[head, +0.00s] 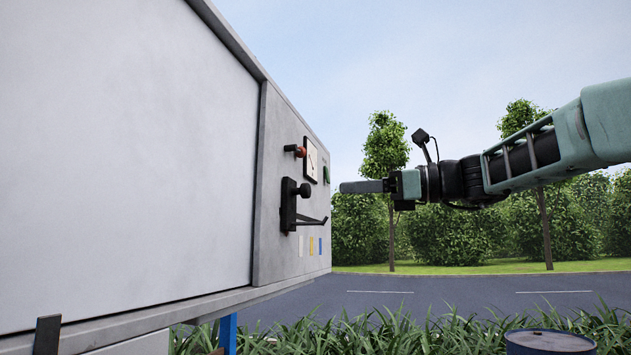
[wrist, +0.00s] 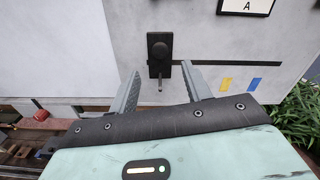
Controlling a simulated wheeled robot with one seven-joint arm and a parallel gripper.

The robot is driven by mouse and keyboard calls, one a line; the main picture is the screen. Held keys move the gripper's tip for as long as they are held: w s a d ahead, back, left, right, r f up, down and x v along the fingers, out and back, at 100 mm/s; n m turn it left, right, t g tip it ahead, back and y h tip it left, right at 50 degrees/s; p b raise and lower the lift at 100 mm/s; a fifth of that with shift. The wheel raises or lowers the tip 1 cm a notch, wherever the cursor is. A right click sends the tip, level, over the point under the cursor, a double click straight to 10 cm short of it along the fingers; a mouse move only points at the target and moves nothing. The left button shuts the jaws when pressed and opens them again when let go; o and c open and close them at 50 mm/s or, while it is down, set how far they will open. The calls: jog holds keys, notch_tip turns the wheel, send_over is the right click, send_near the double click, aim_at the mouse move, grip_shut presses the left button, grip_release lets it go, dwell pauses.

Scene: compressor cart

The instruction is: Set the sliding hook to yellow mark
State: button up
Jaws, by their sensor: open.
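The black sliding hook (head: 288,207) is on the grey panel, with a round knob and a prong sticking out. In the wrist view the hook (wrist: 160,56) is upright, left of the yellow mark (wrist: 226,84) and the blue mark (wrist: 253,84). The yellow mark also shows in the head view (head: 311,245), below and beyond the hook. My gripper (head: 343,187) is held out in front of the panel, apart from the hook. In the wrist view my gripper (wrist: 160,69) is open and empty, with the hook seen between its fingers.
A dark rail (wrist: 228,62) runs right from the hook above the marks. A white mark (head: 300,246) lies left of the yellow one. Grass and a blue drum (head: 549,343) are below.

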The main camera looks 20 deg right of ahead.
aim_at(309, 190)
jog(key=p+x, duration=0.2)
jog(key=x, duration=0.6)
jog(key=shift+a+p, duration=0.1)
jog(key=shift+p, duration=0.25)
